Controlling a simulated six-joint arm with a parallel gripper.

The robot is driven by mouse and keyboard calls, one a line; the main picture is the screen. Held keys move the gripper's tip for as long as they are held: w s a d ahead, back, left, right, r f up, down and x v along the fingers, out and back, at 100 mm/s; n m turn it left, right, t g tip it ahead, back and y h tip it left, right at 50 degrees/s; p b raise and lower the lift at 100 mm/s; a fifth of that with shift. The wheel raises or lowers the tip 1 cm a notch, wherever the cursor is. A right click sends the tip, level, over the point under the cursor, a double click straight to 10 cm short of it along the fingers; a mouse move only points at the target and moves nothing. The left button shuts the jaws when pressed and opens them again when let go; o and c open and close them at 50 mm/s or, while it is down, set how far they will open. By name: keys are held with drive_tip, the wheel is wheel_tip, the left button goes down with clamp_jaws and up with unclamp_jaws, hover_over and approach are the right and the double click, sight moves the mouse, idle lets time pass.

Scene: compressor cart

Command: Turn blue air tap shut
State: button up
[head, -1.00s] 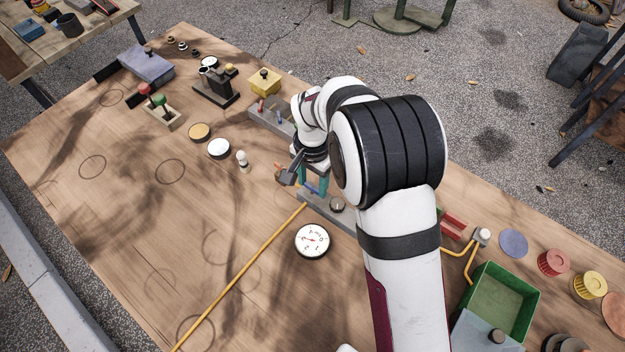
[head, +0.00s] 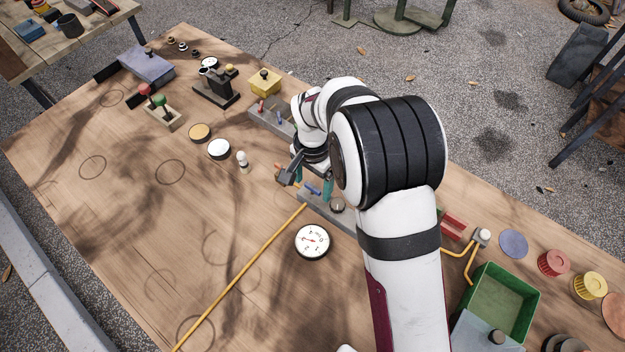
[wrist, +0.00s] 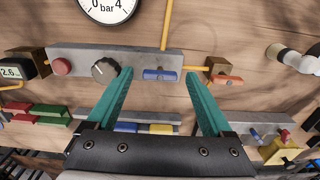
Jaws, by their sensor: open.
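The blue air tap (wrist: 160,74) has a short blue handle on a grey bar (wrist: 70,58). In the wrist view the handle lies lengthwise along the bar. The tap also shows in the head view (head: 312,189), just beside my fingers. My gripper (wrist: 158,73) is open, with one teal finger on each side of the handle in the wrist view. I see gaps at both handle ends and cannot tell the height of the fingertips over it. In the head view my gripper (head: 313,182) is partly hidden by my arm.
A black knob (wrist: 104,70) and a red button (wrist: 61,67) sit on the same bar. An orange lever (wrist: 226,80) is close to the right finger. A round gauge (head: 312,241) and yellow pipe (head: 240,273) lie nearby. Bare wood is free to the left.

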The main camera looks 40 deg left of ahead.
sight(313, 187)
wheel_tip(313, 187, up, 16)
idle(0.3)
drive_tip(key=shift+f, duration=0.1)
